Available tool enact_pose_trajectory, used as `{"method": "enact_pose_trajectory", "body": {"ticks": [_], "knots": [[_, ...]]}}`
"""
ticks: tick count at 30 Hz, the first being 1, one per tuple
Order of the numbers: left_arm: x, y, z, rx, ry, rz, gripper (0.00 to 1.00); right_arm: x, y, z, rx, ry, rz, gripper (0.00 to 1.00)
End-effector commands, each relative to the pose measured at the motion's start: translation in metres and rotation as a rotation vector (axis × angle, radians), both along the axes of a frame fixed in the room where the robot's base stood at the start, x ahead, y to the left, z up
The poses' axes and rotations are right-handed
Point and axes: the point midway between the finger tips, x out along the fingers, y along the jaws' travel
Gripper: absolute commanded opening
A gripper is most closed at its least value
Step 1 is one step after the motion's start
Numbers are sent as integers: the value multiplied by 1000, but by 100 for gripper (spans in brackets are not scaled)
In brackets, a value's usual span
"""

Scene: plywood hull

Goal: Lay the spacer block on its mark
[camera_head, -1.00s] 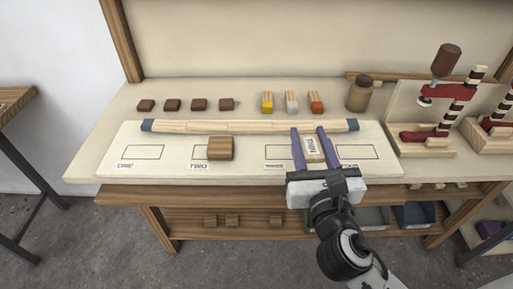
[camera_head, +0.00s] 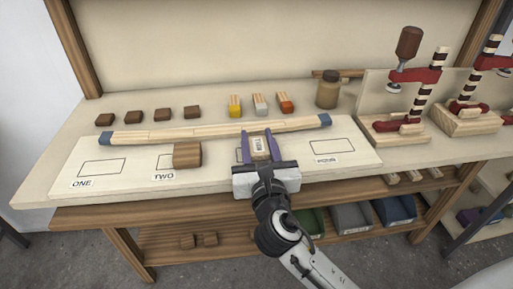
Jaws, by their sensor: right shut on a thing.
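The lettering is too small to read. The gripper's purple fingers flank the block over the pale marked board (camera_head: 215,178), between the TWO and FOUR outlines. I cannot tell whether the block touches the board. The mark beneath is hidden by the gripper. The outline marked ONE (camera_head: 101,167) and the one marked FOUR (camera_head: 332,146) are empty. A brown block (camera_head: 187,155) sits at the mark TWO (camera_head: 164,177). My left gripper is out of view.
A long wooden strip (camera_head: 200,132) with blue ends lies along the board's back. Behind it are several dark blocks (camera_head: 148,114), yellow (camera_head: 235,106), grey (camera_head: 260,104) and orange-ended (camera_head: 285,103) blocks, and a jar (camera_head: 327,90). Red clamps (camera_head: 415,75) stand at right.

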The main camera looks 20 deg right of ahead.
Motion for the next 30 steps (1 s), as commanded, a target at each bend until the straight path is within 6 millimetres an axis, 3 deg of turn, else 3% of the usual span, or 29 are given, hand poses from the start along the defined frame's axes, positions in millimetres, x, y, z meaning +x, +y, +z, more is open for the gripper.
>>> {"method": "enact_pose_trajectory", "body": {"ticks": [2, 14, 15, 18, 28, 30], "knots": [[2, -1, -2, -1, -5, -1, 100, 0, 0, -10, -1, 1, -1, 14], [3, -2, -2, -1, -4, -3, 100, 0, 0, -13, 0, 0, 0, 14], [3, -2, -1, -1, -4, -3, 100, 0, 0, -12, 1, 0, 0, 40], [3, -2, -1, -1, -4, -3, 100, 0, 0, -12, 1, 0, 0, 53], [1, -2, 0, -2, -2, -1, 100, 0, 0, -7, 0, -2, 0, 53], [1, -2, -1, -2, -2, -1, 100, -8, 2, -9, 0, 0, 1, 53]]}}
